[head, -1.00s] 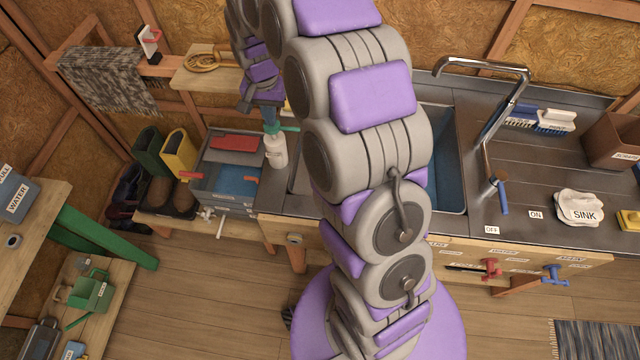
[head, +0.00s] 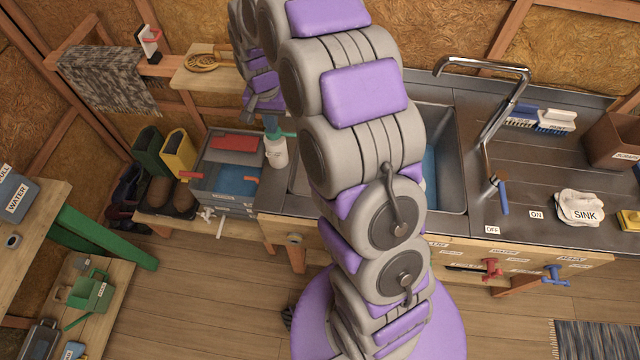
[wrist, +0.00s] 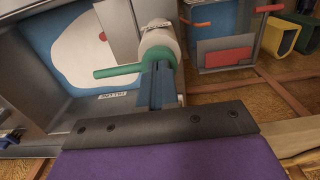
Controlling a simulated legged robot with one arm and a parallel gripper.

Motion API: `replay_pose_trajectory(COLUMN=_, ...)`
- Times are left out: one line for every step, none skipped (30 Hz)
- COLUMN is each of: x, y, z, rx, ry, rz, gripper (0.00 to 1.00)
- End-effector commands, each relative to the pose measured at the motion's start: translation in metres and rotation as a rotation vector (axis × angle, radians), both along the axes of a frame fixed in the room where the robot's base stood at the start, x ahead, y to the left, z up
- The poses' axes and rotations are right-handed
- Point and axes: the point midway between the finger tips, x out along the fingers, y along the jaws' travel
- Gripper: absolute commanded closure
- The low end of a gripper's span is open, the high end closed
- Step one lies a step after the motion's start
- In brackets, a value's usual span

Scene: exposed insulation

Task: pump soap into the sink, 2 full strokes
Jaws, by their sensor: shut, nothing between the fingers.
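The white soap bottle (head: 277,153) with a green pump head (head: 284,134) stands upright at the left edge of the sink (head: 448,207). In the wrist view the bottle (wrist: 160,38) shows behind my blue fingers, and its green spout (wrist: 117,71) points left over the basin. My gripper (head: 271,127) is shut and empty, with its fingertips (wrist: 158,68) on or right at the top of the pump head. Exact contact is hard to tell. A white rounded shape with a red mark (wrist: 95,42) lies in the blue basin. My arm hides much of the sink in the head view.
A grey bin with a red block (head: 235,143) stands left of the bottle, with green and yellow boots (head: 178,152) beyond. The faucet (head: 500,105), a brush (head: 540,120) and a cloth labelled SINK (head: 580,207) are on the right counter.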

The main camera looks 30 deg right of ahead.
Motion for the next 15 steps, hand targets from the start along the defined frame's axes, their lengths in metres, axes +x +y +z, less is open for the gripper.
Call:
replay_pose_trajectory(x=0.0, y=0.0, z=0.0, rx=0.0, ry=0.0, rz=0.0, gripper=1.0)
replay_pose_trajectory(x=0.0, y=0.0, z=0.0, rx=0.0, ry=0.0, rz=0.0, gripper=1.0)
replay_pose_trajectory(x=0.0, y=0.0, z=0.0, rx=0.0, ry=0.0, rz=0.0, gripper=1.0)
replay_pose_trajectory(x=0.0, y=0.0, z=0.0, rx=-0.001, ry=-0.001, rz=0.0, gripper=1.0)
replay_pose_trajectory(x=0.0, y=0.0, z=0.001, rx=-0.001, ry=-0.001, rz=0.0, gripper=1.0)
replay_pose_trajectory(x=0.0, y=0.0, z=0.001, rx=0.0, ry=-0.001, rz=0.0, gripper=1.0)
replay_pose_trajectory(x=0.0, y=0.0, z=0.002, rx=0.0, ry=-0.001, rz=0.0, gripper=1.0)
replay_pose_trajectory(x=0.0, y=0.0, z=0.003, rx=0.0, ry=-0.001, rz=0.0, gripper=1.0)
replay_pose_trajectory(x=0.001, y=0.0, z=0.004, rx=0.0, ry=-0.002, rz=0.0, gripper=1.0)
replay_pose_trajectory(x=0.001, y=0.0, z=0.006, rx=0.0, ry=-0.002, rz=0.0, gripper=1.0)
replay_pose_trajectory(x=0.001, y=0.0, z=0.007, rx=0.0, ry=-0.002, rz=0.0, gripper=1.0)
replay_pose_trajectory(x=0.001, y=0.0, z=0.01, rx=0.0, ry=-0.004, rz=0.0, gripper=1.0)
replay_pose_trajectory(x=0.001, y=0.0, z=0.011, rx=0.0, ry=-0.004, rz=0.0, gripper=1.0)
replay_pose_trajectory(x=0.001, y=0.0, z=0.013, rx=0.0, ry=-0.004, rz=0.0, gripper=1.0)
replay_pose_trajectory(x=0.001, y=0.0, z=0.015, rx=-0.001, ry=-0.004, rz=0.0, gripper=1.0)
